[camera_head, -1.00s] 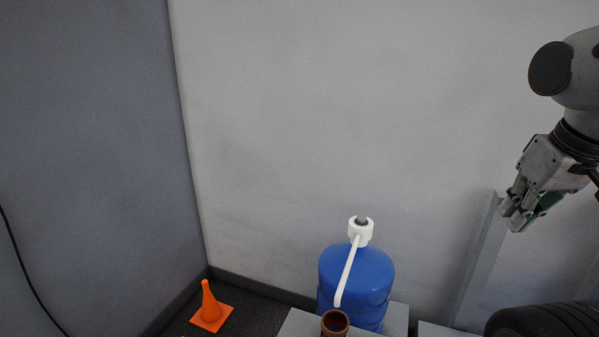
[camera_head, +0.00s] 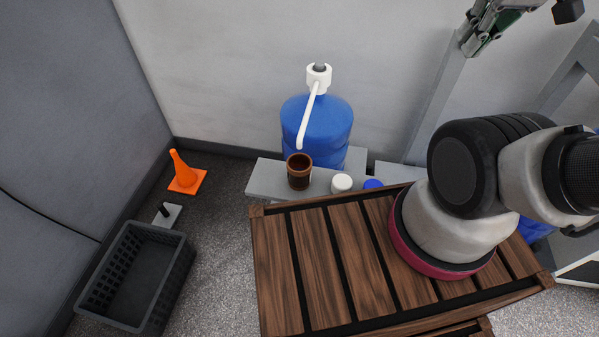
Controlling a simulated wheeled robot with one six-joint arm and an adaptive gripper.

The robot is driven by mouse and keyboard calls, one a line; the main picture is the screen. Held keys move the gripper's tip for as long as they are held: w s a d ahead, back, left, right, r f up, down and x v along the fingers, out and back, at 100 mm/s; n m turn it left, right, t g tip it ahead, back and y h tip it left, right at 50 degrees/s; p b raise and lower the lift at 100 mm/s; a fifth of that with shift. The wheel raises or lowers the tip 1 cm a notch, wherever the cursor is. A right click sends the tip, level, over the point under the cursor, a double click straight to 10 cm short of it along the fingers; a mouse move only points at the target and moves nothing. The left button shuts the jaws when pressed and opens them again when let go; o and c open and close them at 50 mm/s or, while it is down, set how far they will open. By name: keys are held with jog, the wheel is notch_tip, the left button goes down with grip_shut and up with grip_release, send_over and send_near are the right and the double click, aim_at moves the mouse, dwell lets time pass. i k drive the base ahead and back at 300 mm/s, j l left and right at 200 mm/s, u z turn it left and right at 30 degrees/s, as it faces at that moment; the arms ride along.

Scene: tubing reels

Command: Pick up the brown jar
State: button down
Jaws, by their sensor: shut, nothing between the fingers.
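The brown jar (camera_head: 299,173) stands upright and open-topped on a grey bench (camera_head: 264,181), just below the spout of a blue water bottle's white pump. My gripper (camera_head: 474,44) is at the top right, high up and well away to the right of the jar. Its fingers are shut with nothing between them, and part of it is cut off by the top edge.
The blue water bottle (camera_head: 317,125) stands behind the jar. A white lid (camera_head: 341,183) and a blue lid (camera_head: 373,184) lie right of the jar. My slatted wooden deck (camera_head: 318,262) is in front. A dark crate (camera_head: 137,278) and an orange cone (camera_head: 184,172) are on the floor at left.

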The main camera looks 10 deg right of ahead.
aim_at(298, 166)
jog(key=z, duration=0.4)
jog(key=j+z, duration=0.1)
jog(key=z, duration=0.25)
jog(key=k+z, duration=0.1)
jog(key=z, duration=0.65)
jog(key=i+z, duration=0.1)
jog(key=z, duration=1.4)
jog(key=i+l+u, duration=0.2)
jog(key=l, duration=0.35)
jog(key=l+u, duration=0.25)
jog(key=l, duration=0.25)
jog(key=u, duration=3)
